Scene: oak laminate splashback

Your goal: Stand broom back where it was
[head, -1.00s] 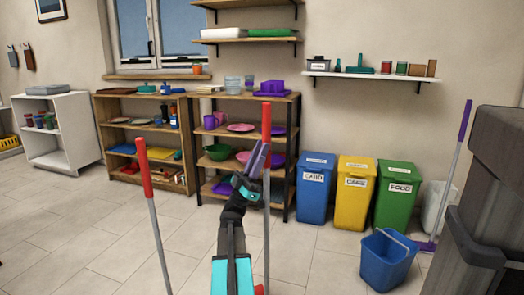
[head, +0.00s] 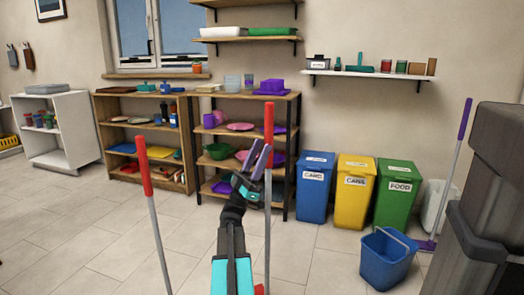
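Two long grey sticks with red grips stand upright in the foreground. The left stick (head: 157,232) leans slightly, and its lower end is out of frame. The middle stick (head: 268,225) is near vertical, with a bit of red at its foot by the frame's lower edge. A purple-handled broom or mop (head: 463,135) leans against the wall at the far right, its purple head on the floor. I cannot tell which one the task means. My gripper (head: 258,162) is at the middle stick, just below its red grip. Whether its fingers close on the stick is unclear.
A blue bucket (head: 388,258) stands on the floor at right, beside a dark grey unit (head: 487,215). Blue (head: 315,190), yellow (head: 354,194) and green (head: 397,197) bins line the wall. Shelves stand behind my arm. Floor at left is open.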

